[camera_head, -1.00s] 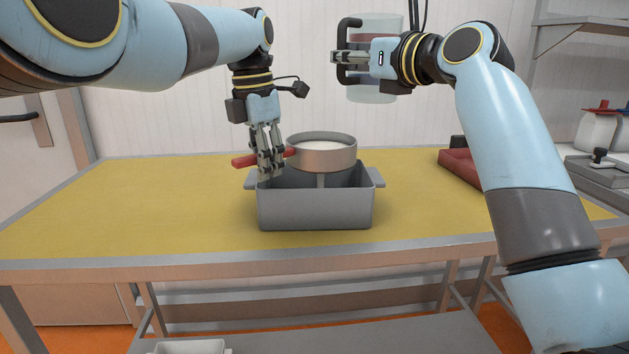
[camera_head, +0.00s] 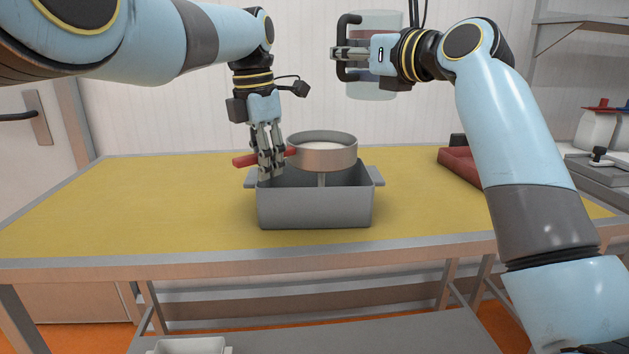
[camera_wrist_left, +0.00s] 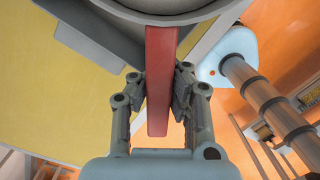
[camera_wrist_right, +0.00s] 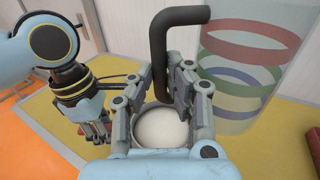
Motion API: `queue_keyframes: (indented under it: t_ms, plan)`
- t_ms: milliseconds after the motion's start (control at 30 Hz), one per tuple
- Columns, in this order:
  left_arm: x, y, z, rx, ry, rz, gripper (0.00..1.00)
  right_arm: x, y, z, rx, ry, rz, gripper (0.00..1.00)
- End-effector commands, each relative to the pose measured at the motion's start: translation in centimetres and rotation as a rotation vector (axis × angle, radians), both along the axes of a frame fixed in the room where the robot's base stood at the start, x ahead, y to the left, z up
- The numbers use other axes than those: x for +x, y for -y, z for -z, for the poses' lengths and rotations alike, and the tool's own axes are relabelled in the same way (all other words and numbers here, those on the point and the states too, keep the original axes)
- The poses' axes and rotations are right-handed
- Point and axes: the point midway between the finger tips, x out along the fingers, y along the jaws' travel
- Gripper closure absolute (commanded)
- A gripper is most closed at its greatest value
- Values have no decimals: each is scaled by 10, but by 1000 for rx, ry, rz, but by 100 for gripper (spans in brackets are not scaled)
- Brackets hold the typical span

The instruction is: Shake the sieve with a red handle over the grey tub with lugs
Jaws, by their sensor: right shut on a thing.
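The round metal sieve (camera_head: 323,158) holds white stuff, seen from above in the right wrist view (camera_wrist_right: 163,126). It sits level above the grey tub with lugs (camera_head: 315,208), which stands on the table. A thin pale vertical shape shows beneath the sieve; I cannot tell what it is. The sieve's red handle (camera_head: 244,160) points left. My left gripper (camera_head: 270,172) is shut on this handle, which lies between its fingers in the left wrist view (camera_wrist_left: 160,85). My right gripper (camera_head: 338,56) is shut on the black handle (camera_wrist_right: 160,50) of a clear jug (camera_head: 372,88), up behind the sieve.
The yellow table top (camera_head: 140,205) is clear at the left. A dark red tray (camera_head: 457,165) lies at the right, partly behind my right arm. White bottles (camera_head: 597,132) with coloured caps and a grey device (camera_head: 600,170) stand further right. A wall rises behind the table.

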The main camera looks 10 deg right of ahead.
Motion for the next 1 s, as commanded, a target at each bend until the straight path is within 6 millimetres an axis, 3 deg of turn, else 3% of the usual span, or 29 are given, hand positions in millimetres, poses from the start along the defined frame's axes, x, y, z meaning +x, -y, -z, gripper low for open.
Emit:
queue_keyframes:
  t_ms: [467, 633, 900, 1000]
  plan:
    - [3, -28, -7, -1, 3, -2, 100, -1, 0, -46, 0, 11, 0, 100]
    - [3, -24, -1, -1, 3, 0, 100, -1, 0, -36, 0, 9, 0, 100]
    - [1, -2, 2, -1, 3, 0, 100, 0, 0, -3, 1, 3, 0, 100]
    - [0, 0, -1, 0, 1, 0, 100, 0, 0, -3, 1, 3, 0, 100]
